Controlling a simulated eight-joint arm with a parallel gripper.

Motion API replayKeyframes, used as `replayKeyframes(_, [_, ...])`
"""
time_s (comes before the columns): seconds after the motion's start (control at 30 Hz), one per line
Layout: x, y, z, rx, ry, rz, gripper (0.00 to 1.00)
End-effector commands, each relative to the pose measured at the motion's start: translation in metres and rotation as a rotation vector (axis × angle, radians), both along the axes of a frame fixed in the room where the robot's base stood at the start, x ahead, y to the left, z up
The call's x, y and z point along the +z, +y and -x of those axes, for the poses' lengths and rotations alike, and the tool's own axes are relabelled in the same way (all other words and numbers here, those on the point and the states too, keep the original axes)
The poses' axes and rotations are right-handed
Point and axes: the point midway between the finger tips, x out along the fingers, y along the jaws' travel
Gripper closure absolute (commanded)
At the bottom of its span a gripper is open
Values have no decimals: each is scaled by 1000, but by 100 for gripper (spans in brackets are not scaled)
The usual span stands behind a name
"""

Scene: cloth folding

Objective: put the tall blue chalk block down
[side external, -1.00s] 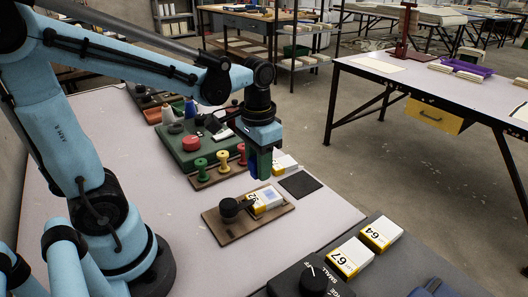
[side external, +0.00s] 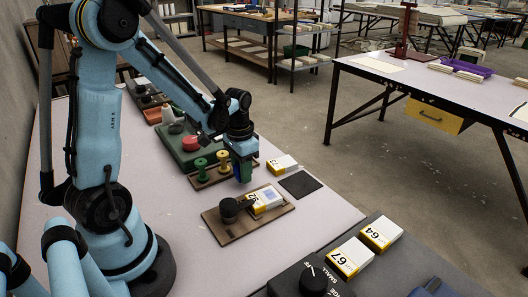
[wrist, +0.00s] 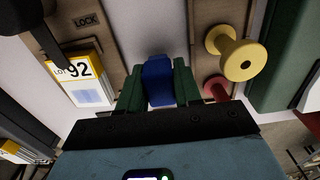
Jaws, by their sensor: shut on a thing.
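The tall blue chalk block (wrist: 158,80) stands out between the green fingers of my gripper (wrist: 158,88) in the wrist view. The fingers are closed on its two sides. In the side view my gripper (side external: 242,170) points down over the pale table (side external: 130,125), between the spool rack and the lot 92 board. The block is mostly hidden by the fingers there. I cannot tell whether its lower end touches the table.
A yellow-and-white lot 92 box (side external: 266,199) lies on a brown board (side external: 228,230) in front. Spools (side external: 200,176) on a rack stand left of my gripper. A dark square pad (side external: 300,184) and another box (side external: 282,164) lie to the right.

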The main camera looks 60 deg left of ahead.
Motion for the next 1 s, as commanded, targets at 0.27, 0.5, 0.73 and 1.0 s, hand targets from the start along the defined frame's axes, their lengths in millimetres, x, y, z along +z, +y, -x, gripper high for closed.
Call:
replayKeyframes(0.27, [-11, 0, 0, 0, 0, -1, 100])
replayKeyframes(0.5, [-13, 0, 0, 0, 0, 0, 100])
replayKeyframes(0.73, [-14, 0, 0, 0, 0, 0, 56])
replayKeyframes(1.0, [-11, 0, 0, 0, 0, 0, 56])
